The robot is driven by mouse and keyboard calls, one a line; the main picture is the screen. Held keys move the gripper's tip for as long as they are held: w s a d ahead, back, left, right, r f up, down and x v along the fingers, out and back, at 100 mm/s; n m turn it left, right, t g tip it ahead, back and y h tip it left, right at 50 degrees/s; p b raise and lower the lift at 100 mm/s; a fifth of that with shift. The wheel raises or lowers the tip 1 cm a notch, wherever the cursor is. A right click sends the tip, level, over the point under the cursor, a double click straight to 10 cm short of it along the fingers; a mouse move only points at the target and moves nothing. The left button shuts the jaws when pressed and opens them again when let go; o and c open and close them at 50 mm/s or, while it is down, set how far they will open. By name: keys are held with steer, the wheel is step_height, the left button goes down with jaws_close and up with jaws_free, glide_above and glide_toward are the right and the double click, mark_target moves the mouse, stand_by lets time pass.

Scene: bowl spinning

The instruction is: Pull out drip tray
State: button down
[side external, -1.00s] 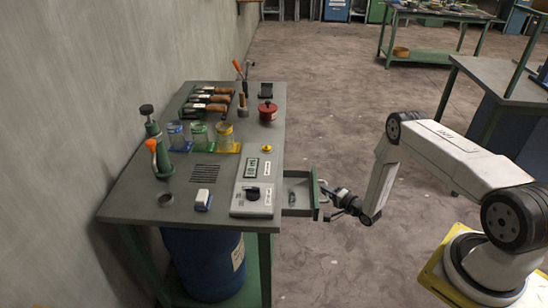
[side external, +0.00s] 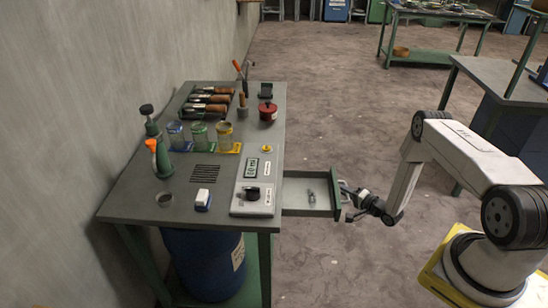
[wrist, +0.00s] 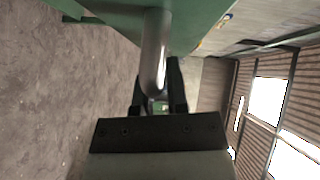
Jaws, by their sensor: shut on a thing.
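The drip tray (side external: 308,208) is a drawer with a green front (side external: 336,191), sticking out from the right side of the workbench (side external: 225,150). A small grey metal object (side external: 311,197) lies in it. My gripper (side external: 347,201) is at the outer face of the green front. In the wrist view, my gripper (wrist: 160,100) has its two dark fingers around a silver bar handle (wrist: 155,50) on the green front. The fingertips are partly hidden behind the handle.
The bench top holds a control box with a black knob (side external: 252,195), several coloured jars (side external: 200,133), a red pot (side external: 268,110) and wooden-handled tools (side external: 210,99). A blue barrel (side external: 205,262) stands under the bench. The floor right of the tray is clear up to my arm's base.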

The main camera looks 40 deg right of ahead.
steer(key=c, duration=0.7)
jaws_free()
steer(key=shift+o, duration=0.2)
steer(key=s+r, duration=0.1)
steer(key=s, duration=0.6)
steer(key=shift+s, duration=0.4)
steer(key=shift+r, duration=0.2)
step_height(320, 180, up, 13)
steer(key=shift+f, duration=0.15)
stand_by(1.1)
steer(key=shift+w, duration=0.1)
